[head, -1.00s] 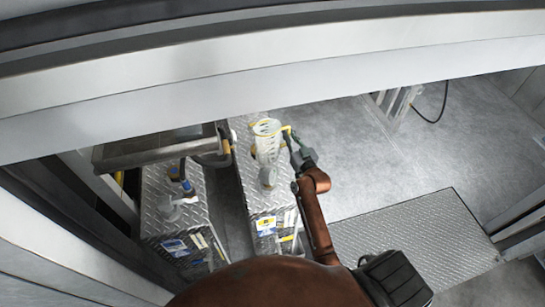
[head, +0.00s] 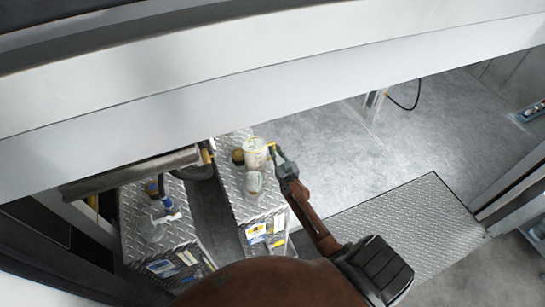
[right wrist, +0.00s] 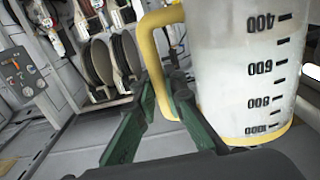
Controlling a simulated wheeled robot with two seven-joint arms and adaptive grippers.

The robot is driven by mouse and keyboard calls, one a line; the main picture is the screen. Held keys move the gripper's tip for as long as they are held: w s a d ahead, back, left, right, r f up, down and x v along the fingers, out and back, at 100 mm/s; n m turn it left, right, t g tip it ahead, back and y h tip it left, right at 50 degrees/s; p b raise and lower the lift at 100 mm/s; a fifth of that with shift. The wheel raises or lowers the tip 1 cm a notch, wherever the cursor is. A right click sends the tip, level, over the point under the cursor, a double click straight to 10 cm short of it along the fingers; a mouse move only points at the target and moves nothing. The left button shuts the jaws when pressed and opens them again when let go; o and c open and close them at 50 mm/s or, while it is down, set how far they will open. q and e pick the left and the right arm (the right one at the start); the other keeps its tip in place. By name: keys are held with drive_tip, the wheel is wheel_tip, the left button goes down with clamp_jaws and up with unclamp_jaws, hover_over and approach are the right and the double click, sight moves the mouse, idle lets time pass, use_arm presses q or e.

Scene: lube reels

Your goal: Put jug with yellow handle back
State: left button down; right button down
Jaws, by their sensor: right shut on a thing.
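The jug with the yellow handle (head: 255,155) is whitish and translucent with a yellow rim. In the head view it appears over the top of the right-hand metal box; I cannot tell whether it touches it. My right gripper (head: 277,158) is at its right side, shut on the handle. In the right wrist view the jug (right wrist: 245,65) fills the right side, with dark measuring marks and a yellow base edge. Its yellow handle (right wrist: 151,50) lies between the green fingers (right wrist: 165,95). My left gripper is not in view.
The right-hand diamond-plate box (head: 233,195) also carries a pale container (head: 255,184) and a dark yellowish item (head: 238,157). The left-hand box (head: 135,225) holds a white item (head: 165,217) and a blue-topped one (head: 152,188). Wall reels (right wrist: 97,65) show behind.

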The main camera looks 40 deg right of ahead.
wheel_tip(320, 180, down, 3)
drive_tip(key=shift+w+r+b, duration=0.15)
drive_tip(key=shift+r+b, duration=0.05)
drive_tip(key=shift+b, duration=0.5)
drive_tip(key=shift+f, duration=0.4)
drive_tip(key=shift+r, duration=0.1)
drive_tip(key=shift+a, duration=0.1)
drive_tip(key=shift+f+b, duration=0.2)
drive_tip(key=shift+b, duration=0.1)
drive_tip(key=c, duration=2)
unclamp_jaws()
